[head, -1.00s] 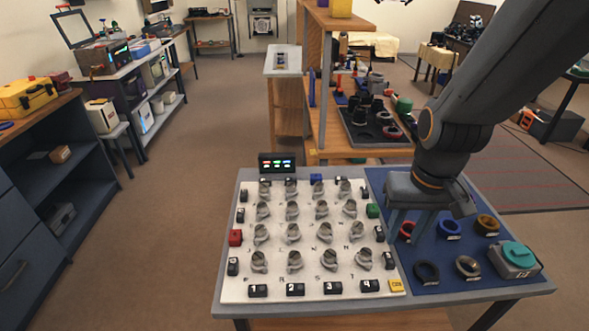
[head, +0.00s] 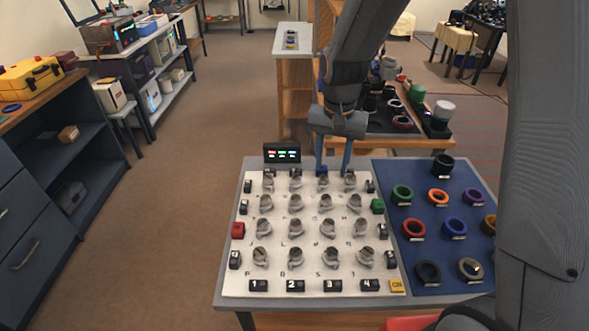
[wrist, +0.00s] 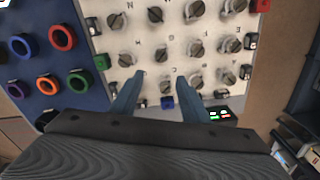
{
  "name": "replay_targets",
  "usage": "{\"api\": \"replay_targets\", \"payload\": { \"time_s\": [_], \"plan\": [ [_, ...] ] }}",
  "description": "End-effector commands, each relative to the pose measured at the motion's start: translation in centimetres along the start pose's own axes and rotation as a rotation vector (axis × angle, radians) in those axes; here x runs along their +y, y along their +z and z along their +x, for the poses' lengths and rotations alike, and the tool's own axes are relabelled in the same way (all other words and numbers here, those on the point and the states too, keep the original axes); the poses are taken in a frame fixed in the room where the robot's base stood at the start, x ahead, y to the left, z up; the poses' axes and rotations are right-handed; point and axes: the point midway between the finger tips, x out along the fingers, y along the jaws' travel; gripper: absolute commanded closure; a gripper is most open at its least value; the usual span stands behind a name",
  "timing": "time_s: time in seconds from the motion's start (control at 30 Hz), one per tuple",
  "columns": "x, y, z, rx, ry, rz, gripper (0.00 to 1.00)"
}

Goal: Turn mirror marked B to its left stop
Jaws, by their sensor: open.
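The white panel (head: 280,212) carries rows of grey mirror knobs, such as one in the back row (head: 296,184) and one in the front row (head: 295,257). Small letters stand beside the knobs; a mark like B (head: 283,273) shows near the front row, but I cannot read it for sure. My gripper (head: 333,172) is open above the back edge of the panel, near the blue block (head: 322,171). In the wrist view my gripper (wrist: 160,78) has a knob (wrist: 166,87) showing between its fingers, apparently untouched. The arm partly hides the back right.
A blue mat (head: 428,247) with coloured rings lies right of the panel. A small display (head: 282,153) stands at its back edge. Black numbered blocks (head: 295,286), a red block (head: 237,230) and a green block (head: 377,206) line the panel. A shelf with trays stands behind.

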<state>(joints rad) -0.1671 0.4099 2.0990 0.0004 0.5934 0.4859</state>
Motion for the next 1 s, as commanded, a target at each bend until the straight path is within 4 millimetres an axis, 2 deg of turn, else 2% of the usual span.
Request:
{"api": "replay_targets", "payload": {
  "time_s": [0.03,0.1,0.2,0.33,0.57,1.0],
  "plan": [
    [-2.1,-1.0,0.4,-0.010,0.005,0.032,0.58],
    [-4.6,-2.2,1.1,-0.017,0.009,0.089,0.58],
    [-7.5,-3.5,2.0,-0.025,0.015,0.156,0.58],
    [-9.8,-4.3,2.9,-0.031,0.020,0.213,0.58],
    [-10.8,-4.5,4.3,-0.035,0.025,0.241,0.58],
    [-10.6,-4.2,10.0,-0.034,0.024,0.240,0.58]
  ]
}}
